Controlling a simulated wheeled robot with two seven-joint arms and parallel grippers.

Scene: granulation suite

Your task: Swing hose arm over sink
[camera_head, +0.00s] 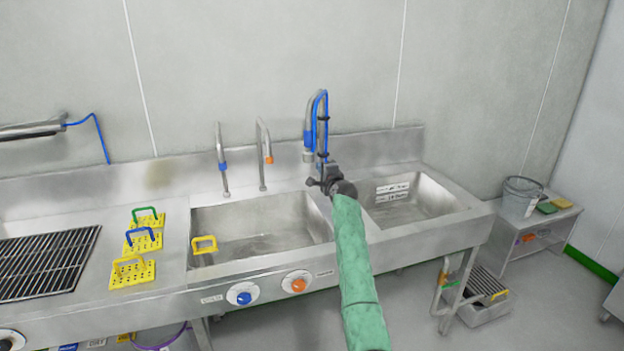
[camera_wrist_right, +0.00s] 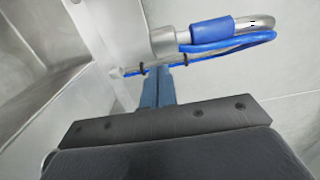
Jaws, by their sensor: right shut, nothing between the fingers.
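The hose arm (camera_head: 318,110) is a metal spout with a blue hose and a blue grip, standing at the back of the sink unit near the divider between the left sink basin (camera_head: 262,240) and the right sink basin (camera_head: 420,197). My right gripper (camera_head: 323,170) is shut and empty in front of its lower part; whether they touch I cannot tell. In the right wrist view the hose arm (camera_wrist_right: 210,32) reaches across just beyond the shut fingers (camera_wrist_right: 158,85). My gripper and green-sleeved arm hide the hose arm's base and part of the divider. My left gripper is not in view.
Two other taps, blue-banded (camera_head: 222,165) and orange-tipped (camera_head: 265,158), stand behind the left basin. Yellow perforated pieces with handles (camera_head: 132,272) lie on the left counter beside a black grate (camera_head: 45,262). A bucket (camera_head: 521,196) stands on a side table at right.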

